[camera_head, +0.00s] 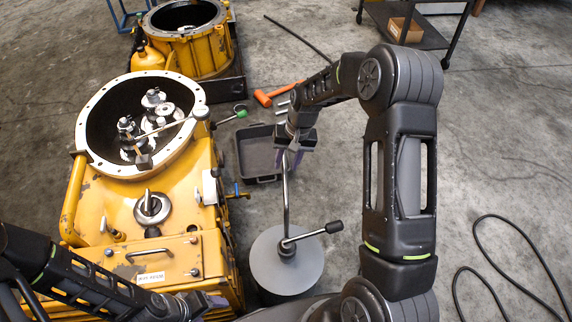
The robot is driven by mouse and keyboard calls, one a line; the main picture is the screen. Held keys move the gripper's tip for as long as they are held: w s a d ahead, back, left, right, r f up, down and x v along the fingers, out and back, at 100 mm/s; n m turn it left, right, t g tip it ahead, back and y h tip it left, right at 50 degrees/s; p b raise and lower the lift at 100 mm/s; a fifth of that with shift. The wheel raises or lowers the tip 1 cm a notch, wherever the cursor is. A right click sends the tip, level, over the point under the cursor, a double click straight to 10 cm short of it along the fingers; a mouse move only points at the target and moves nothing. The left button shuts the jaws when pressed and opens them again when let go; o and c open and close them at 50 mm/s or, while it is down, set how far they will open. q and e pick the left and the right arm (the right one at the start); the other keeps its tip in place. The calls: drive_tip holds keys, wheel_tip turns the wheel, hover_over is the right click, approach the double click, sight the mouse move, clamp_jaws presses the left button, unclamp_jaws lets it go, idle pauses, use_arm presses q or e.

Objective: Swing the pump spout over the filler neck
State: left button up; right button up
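The pump is a round grey drum (286,262) on the floor with a black-knobbed lever (312,233). Its thin metal spout (286,205) rises from the drum's top to my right gripper (288,157). The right gripper points down, with its fingers at the spout's upper end. I cannot tell whether they are closed on it. On the yellow housing, a round metal collar (152,208) with a short upright pin looks like the filler neck, left of the spout. My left arm comes in at the lower left; its gripper (214,302) is low at the housing's front, partly hidden.
The yellow housing's open bell (90,160) holds metal shafts and gears. A black tray (258,153) and an orange-handled tool (264,98) lie on the floor behind the spout. A second yellow housing (215,50) stands behind. A black cable (490,262) lies at right.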

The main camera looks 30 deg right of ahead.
drive_tip(key=shift+a+f, duration=0.15)
drive_tip(key=shift+f, duration=0.65)
clamp_jaws()
idle(0.9)
